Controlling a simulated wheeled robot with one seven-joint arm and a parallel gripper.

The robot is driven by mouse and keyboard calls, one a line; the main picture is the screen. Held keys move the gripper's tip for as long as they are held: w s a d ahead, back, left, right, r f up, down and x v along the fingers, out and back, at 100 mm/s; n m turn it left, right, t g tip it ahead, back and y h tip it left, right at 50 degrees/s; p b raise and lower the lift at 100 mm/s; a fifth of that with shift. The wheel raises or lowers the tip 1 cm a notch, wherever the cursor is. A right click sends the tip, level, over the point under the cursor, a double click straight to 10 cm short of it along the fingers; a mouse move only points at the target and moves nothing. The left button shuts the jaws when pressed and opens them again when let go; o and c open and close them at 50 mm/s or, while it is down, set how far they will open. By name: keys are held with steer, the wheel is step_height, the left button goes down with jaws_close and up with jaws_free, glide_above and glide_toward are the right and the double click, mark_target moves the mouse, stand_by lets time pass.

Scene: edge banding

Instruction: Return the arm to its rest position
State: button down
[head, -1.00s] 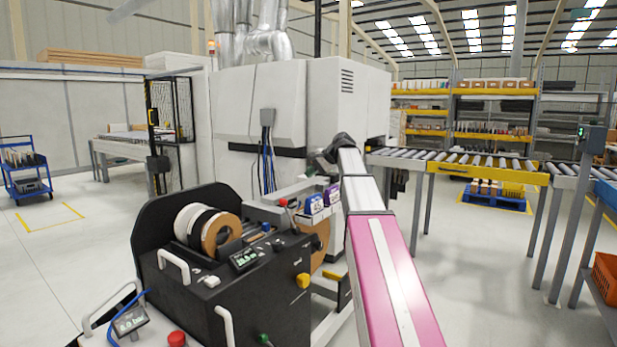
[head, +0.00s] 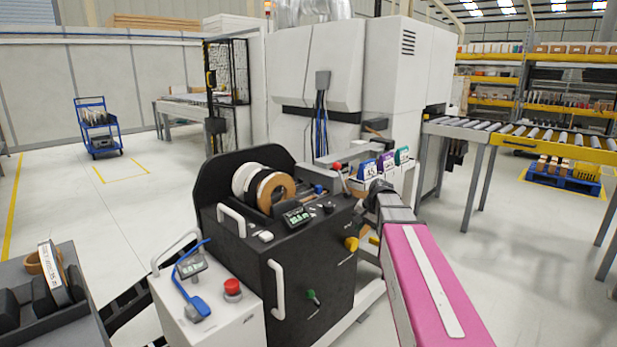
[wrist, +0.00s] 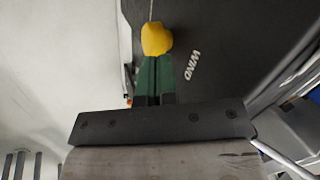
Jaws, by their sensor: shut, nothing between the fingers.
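My arm shows in the head view as a pink and white link (head: 432,285) reaching forward on the right. Its far end is beside the black edge-banding unit (head: 310,262), and the fingers cannot be made out there. In the wrist view my gripper (wrist: 155,88) has green fingers side by side, shut and empty. The fingertips point at a yellow knob (wrist: 156,38), which overlaps them in the picture; I cannot tell whether they touch. The knob sits on the dark panel marked WIND (wrist: 220,50). The yellow knob also shows in the head view (head: 351,243).
A white cabinet with a red button (head: 232,287) stands at the front. Edge-band rolls (head: 268,186) sit on the black unit. A roller conveyor (head: 470,130) is at right, a blue cart (head: 97,128) at far left. The floor at left (head: 100,210) is mostly clear.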

steer(key=s+f+n+g+h, duration=0.2)
steer(key=s+f+n+h, duration=0.2)
steer(key=s+f, duration=1.4)
steer(key=shift+s+n, duration=0.5)
steer(key=shift+s, duration=0.6)
